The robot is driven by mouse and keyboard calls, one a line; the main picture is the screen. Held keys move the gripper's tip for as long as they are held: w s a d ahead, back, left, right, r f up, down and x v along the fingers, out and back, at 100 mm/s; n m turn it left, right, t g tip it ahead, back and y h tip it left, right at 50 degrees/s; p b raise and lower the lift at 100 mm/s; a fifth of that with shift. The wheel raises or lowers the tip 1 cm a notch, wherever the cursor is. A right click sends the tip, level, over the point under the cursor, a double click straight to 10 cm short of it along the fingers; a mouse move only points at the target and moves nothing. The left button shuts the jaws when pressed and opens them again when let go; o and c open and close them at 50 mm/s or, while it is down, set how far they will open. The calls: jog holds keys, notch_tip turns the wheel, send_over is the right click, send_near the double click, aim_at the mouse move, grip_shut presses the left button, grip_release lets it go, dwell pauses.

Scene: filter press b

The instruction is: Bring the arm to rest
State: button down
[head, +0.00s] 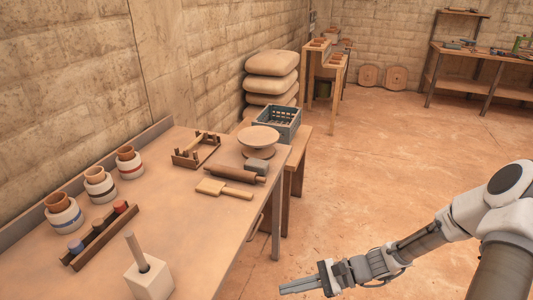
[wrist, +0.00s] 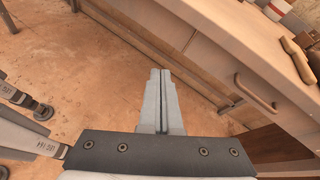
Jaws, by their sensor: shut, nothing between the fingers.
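My gripper (head: 304,286) reaches in from the lower right in the head view. It hangs over the open floor, to the right of the workbench (head: 205,239) and apart from it. In the wrist view my gripper (wrist: 162,74) shows its two grey fingers pressed together, with nothing between them. The floor and the front of a wooden cabinet lie beyond the fingers there.
Stacked sacks (head: 271,64) stand behind. The floor (head: 370,170) to the right is clear.

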jog(key=s+d+r+n+t+h, duration=0.25)
jog(key=s+r+n+h, duration=0.2)
jog(key=r, duration=0.55)
jog(key=s+d+r+n+t+h, duration=0.25)
jog(key=r+n+h, duration=0.2)
jog(key=r, duration=0.55)
jog(key=s+d+r+n+t+h, duration=0.1)
jog(key=s+d+r+n+h, duration=0.3)
jog(key=r, duration=0.6)
notch_tip(320, 180, up, 14)
jog(key=n+p, duration=0.1)
jog(key=p, duration=1.3)
jog(key=shift+s+a+r, duration=0.15)
jog(key=shift+s+a, duration=0.25)
jog(key=shift+a, duration=0.05)
